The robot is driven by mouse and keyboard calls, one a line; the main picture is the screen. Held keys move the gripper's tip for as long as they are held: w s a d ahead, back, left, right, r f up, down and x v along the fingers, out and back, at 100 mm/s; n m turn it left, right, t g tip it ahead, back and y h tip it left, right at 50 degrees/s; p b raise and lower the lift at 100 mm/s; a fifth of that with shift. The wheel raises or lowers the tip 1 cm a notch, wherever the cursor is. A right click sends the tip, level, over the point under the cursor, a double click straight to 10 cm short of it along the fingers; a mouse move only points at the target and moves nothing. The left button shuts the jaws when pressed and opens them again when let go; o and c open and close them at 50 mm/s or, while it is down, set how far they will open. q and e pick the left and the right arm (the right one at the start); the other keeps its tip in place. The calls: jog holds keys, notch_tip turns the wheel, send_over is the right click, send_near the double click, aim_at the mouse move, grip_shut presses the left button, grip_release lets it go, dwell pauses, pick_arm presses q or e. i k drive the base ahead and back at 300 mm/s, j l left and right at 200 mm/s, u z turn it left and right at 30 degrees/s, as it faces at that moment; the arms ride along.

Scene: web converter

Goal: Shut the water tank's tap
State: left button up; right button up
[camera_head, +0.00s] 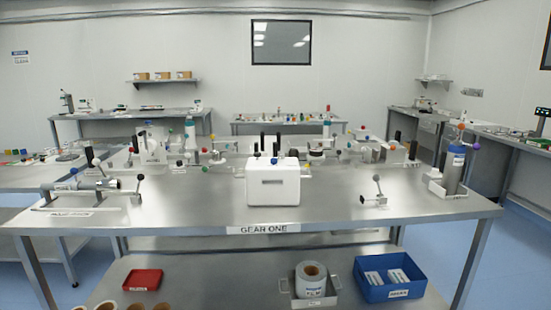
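A white box-shaped container (273,184) stands near the front middle of the long steel table. Small dark upright parts and coloured knobs show at its top edge, some perhaps behind it. A grey cylinder (454,172) stands upright in a holder at the table's right end. A small metal fitting with a dark-knobbed lever (377,194) sits between them. I cannot tell which of these is the water tank, and no tap is clearly readable. Neither of my grippers is in view.
The steel table (330,210) carries a "GEAR ONE" label on its front edge. A horizontal metal device (90,185) lies at its left. Several small fittings crowd the back. Below are a red tray (143,279), a white roll (311,279) and a blue bin (388,291).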

aim_at(274, 161)
jog(key=i+j+u, duration=0.1)
jog(key=i+u, duration=0.35)
jog(key=i, duration=1.6)
